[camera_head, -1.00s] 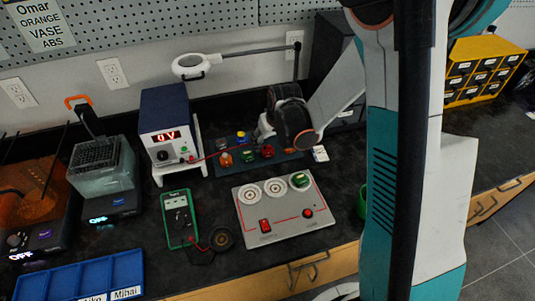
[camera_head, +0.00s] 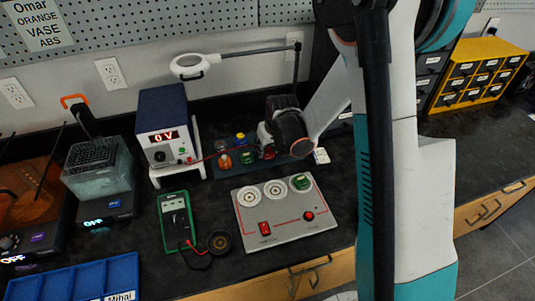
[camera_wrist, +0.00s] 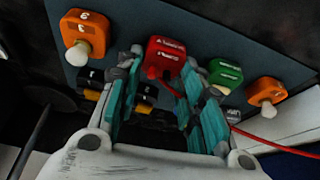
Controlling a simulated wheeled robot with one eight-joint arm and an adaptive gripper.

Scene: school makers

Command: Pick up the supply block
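Several small labelled blocks lie on a dark blue-grey mat (camera_head: 228,172). A red block (camera_wrist: 165,56) with a small white label lies just beyond my fingertips in the wrist view. It also shows in the head view (camera_head: 267,153), close below my gripper. I cannot read its label, so I cannot tell whether it is the supply block. My gripper (camera_wrist: 160,85) is open, its teal-padded fingers apart and apparently empty, pointing at the mat. A green block (camera_wrist: 225,74) and an orange block (camera_wrist: 267,93) lie to the right, and another orange block (camera_wrist: 85,33) to the left.
Dark blocks with yellow parts (camera_wrist: 145,93) show between and beside my fingers. A power supply (camera_head: 163,130) reading 0 V stands left of the mat, with a red cable. A grey panel (camera_head: 285,215), a multimeter (camera_head: 177,220) and a magnifier lamp (camera_head: 190,67) stand nearby.

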